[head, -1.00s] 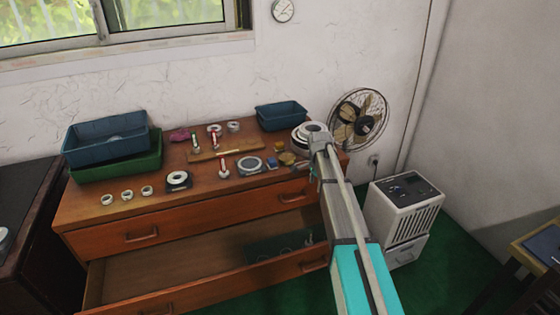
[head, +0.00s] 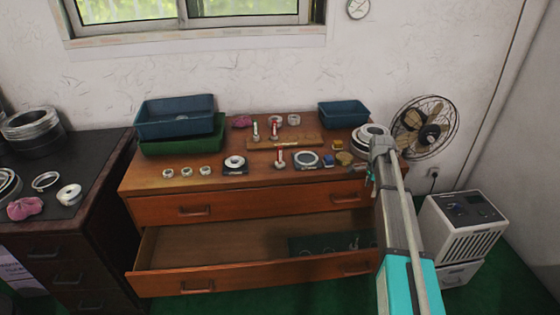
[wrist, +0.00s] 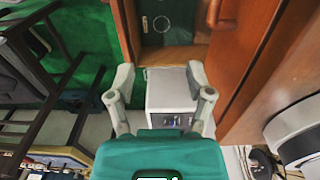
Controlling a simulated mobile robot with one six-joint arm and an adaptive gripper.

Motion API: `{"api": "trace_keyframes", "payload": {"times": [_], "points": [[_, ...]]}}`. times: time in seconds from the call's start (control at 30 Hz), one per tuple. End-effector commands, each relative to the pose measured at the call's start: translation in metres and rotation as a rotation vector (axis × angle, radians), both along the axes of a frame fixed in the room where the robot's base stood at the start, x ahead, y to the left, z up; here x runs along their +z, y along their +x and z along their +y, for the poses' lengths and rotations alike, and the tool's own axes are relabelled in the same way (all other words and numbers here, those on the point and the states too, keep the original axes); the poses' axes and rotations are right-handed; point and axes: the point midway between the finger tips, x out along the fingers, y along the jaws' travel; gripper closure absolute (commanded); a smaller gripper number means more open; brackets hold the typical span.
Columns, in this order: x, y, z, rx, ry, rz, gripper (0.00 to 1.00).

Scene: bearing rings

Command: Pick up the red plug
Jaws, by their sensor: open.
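Two slim plugs with red parts stand on the dresser top in the head view. One red plug (head: 280,158) is near the front, left of a dark square plate with a ring. Another red-and-white plug (head: 274,130) stands on a wooden board at the back, beside a paler plug (head: 255,132). They are small, and I cannot tell which one is meant. My gripper is at the dresser's right end, mostly hidden in the head view. In the wrist view my gripper (wrist: 160,75) is open and empty, pointing down past the dresser's front. No plug shows there.
The dresser (head: 150,177) has an open lower drawer (head: 215,246) in front. Blue bins (head: 340,114) and a green bin (head: 180,147) stand at the back. Several rings lie on the top. A fan (head: 425,128) and a white appliance (head: 465,225) stand at the right.

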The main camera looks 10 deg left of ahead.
Motion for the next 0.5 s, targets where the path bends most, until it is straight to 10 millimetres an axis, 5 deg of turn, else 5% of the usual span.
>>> {"api": "trace_keyframes", "payload": {"times": [0.27, 0.5], "points": [[0.0, -0.01, 0.0, 0.03, 0.0, 0.0, 0.33], [0.0, -0.059, 0.001, 0.21, 0.001, 0.0, 0.33]]}}
